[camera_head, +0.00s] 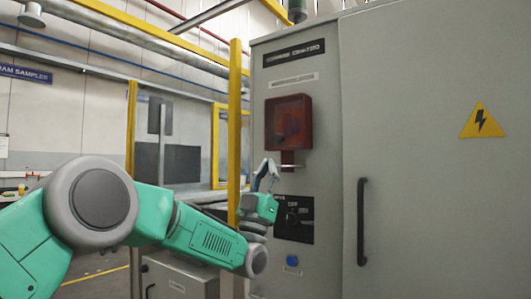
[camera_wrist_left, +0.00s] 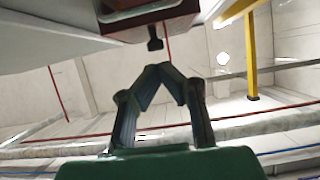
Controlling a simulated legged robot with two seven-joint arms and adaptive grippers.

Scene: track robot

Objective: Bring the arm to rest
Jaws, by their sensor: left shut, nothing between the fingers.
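My left arm (camera_head: 205,238), green and grey, reaches in from the left in the head view. My right gripper is not in view.
The grey cabinet (camera_head: 430,220) fills the right side, with a black handle (camera_head: 362,222) and a yellow warning triangle (camera_head: 482,121). A black switch plate (camera_head: 293,219) and a blue button (camera_head: 292,261) sit below the red box. A yellow post (camera_head: 235,110) stands left of the cabinet.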

